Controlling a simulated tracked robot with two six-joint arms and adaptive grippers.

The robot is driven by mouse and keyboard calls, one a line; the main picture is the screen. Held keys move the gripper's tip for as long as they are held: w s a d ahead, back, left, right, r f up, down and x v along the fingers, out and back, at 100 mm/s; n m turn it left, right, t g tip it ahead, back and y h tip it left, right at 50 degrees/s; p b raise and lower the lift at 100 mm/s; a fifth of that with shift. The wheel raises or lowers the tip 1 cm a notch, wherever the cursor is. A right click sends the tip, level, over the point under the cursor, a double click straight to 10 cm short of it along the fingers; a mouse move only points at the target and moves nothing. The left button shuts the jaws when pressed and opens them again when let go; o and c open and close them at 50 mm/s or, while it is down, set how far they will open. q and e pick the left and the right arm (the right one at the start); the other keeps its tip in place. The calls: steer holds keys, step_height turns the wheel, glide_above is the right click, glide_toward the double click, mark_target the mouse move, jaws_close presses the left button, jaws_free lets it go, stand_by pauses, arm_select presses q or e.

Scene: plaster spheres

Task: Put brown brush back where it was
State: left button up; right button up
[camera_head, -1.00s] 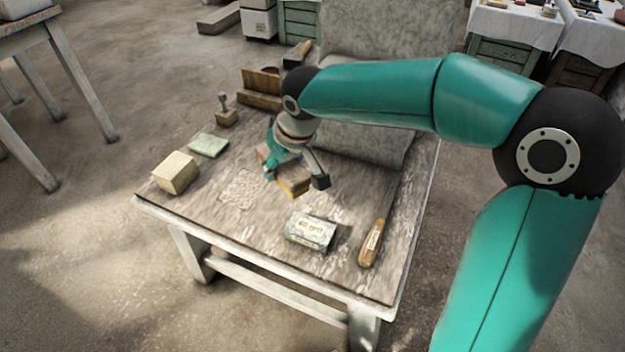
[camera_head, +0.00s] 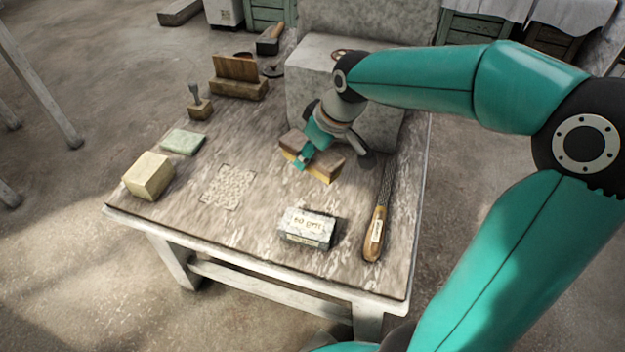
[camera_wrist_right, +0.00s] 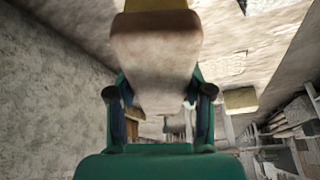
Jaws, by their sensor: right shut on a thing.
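The brown brush (camera_head: 333,168), a brown block with yellow bristles on its underside, is in my right gripper (camera_head: 310,150). The gripper is shut on it over the back right part of the table (camera_head: 262,220), in front of a grey stone block. I cannot tell whether the bristles touch the tabletop. In the right wrist view the brush's brown body (camera_wrist_right: 157,50) lies between the fingers, with yellow bristles at the top edge. My left gripper is not in view.
A speckled square patch (camera_head: 229,186) lies left of the brush. A labelled box (camera_head: 308,227) and a wooden-handled rasp (camera_head: 376,232) lie in front. A yellowish block (camera_head: 148,176), green pad (camera_head: 183,142), stamp (camera_head: 199,108) and wooden holder (camera_head: 238,78) stand left. The grey block (camera_head: 330,95) stands behind.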

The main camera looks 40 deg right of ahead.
mark_target(325, 156)
steer(key=shift+f+b, duration=1.05)
steer(key=shift+f, duration=2.35)
steer(key=shift+f, duration=0.1)
steer(key=o, duration=1)
steer(key=shift+s+r, duration=0.15)
steer(key=shift+r, duration=0.45)
steer(key=p+v, duration=0.4)
steer(key=v, duration=0.7)
steer(key=shift+s, duration=0.1)
